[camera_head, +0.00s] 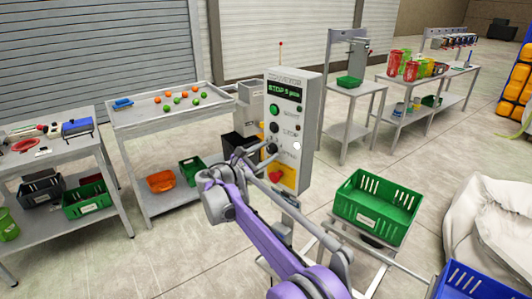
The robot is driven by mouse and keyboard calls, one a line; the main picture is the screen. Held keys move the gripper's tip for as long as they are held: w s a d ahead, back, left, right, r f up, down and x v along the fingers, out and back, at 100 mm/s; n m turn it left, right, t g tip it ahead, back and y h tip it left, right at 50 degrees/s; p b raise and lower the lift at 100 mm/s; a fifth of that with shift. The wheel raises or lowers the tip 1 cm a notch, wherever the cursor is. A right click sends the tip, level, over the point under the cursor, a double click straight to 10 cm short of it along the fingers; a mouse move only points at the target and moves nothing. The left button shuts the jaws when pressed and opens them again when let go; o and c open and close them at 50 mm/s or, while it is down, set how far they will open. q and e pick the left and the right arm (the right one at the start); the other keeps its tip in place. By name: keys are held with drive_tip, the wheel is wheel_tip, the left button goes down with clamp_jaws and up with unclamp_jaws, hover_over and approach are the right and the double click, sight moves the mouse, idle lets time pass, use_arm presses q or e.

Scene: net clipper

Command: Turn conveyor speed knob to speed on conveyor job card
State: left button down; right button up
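The grey conveyor control box (304,125) stands upright on a post in the middle of the view. Its front has a lit green display (285,88) that seems to begin with "STOP", a green button (274,110), a black button (274,127) and a dark round knob (271,148) lower down. A red emergency stop (276,177) sits on a yellow plate below. My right gripper (262,154) is at the box's left side, close to the knob; contact and finger opening are too small to tell. The knob's pointer is unreadable. I cannot identify the job card. My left gripper is out of view.
A green crate (345,207) stands on a frame right of the box. A tray table (137,119) with orange and green balls is at left. A blue crate (470,285) and a pale sack (490,225) are at lower right. Open floor lies behind the crate.

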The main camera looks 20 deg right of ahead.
drive_tip(key=shift+o, duration=0.6)
drive_tip(key=b+v, duration=0.1)
drive_tip(key=v, duration=0.9)
drive_tip(key=shift+s+a, duration=0.2)
drive_tip(key=shift+a, duration=0.1)
